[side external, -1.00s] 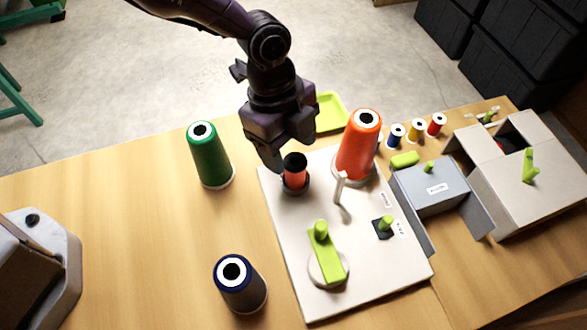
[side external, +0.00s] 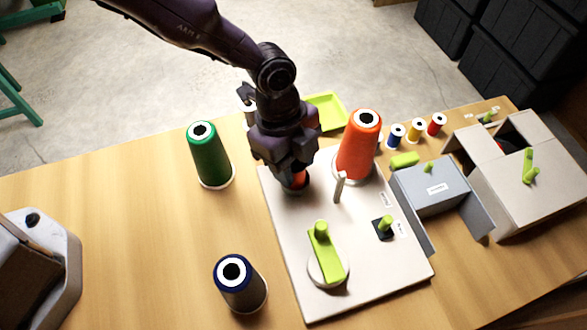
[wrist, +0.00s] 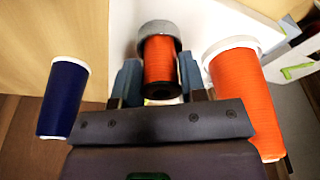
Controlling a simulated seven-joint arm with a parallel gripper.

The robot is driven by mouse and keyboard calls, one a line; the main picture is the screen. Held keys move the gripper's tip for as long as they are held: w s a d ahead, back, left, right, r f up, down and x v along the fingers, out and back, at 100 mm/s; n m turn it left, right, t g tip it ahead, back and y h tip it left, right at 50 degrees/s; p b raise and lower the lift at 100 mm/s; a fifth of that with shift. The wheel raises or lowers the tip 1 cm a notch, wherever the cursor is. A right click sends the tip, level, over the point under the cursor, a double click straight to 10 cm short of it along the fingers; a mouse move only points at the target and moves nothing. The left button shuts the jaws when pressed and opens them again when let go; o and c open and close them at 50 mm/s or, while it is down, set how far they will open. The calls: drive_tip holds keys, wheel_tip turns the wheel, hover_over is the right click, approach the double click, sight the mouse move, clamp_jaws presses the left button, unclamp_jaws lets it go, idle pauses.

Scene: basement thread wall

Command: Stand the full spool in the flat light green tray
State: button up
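A small spool wound with orange thread (wrist: 160,60) stands in a round grey holder on the white board; in the side view its orange side (side external: 297,181) shows just below my gripper (side external: 285,172). My gripper points down over it. In the wrist view the two fingers (wrist: 160,75) stand on either side of the spool, very close to it; I cannot tell whether they press on it. The flat light green tray (side external: 327,108) lies behind the board at the table's back edge, partly hidden by my arm, and its visible part is empty.
A tall orange cone (side external: 358,148) stands close to the right of my gripper, with a thin pale post (side external: 339,187) in front. A green cone (side external: 209,157) and a navy cone (side external: 240,284) stand left. Small blue, yellow and red spools (side external: 417,129) stand right of the tray.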

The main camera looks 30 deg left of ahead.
sight(297, 162)
drive_tip(key=shift+r, duration=2.5)
drive_tip(key=shift+w+a+f+n+t+y, duration=0.3)
drive_tip(key=shift+w+f+n+t, duration=0.35)
drive_tip(key=shift+w+n, duration=2.3)
drive_tip(key=shift+w+a+f+n+t+y, duration=0.3)
drive_tip(key=shift+w+f+n, duration=0.6)
drive_tip(key=shift+w+n, duration=2.1)
drive_tip(key=shift+w+a+f+n+t+y, duration=0.3)
drive_tip(key=shift+w+f+n+t, duration=0.4)
drive_tip(key=shift+w+n, duration=2.25)
drive_tip(key=shift+s+f+g, duration=0.15)
drive_tip(key=shift+g, duration=0.1)
drive_tip(key=shift+f, duration=1.65)
drive_tip(key=o, duration=0.8)
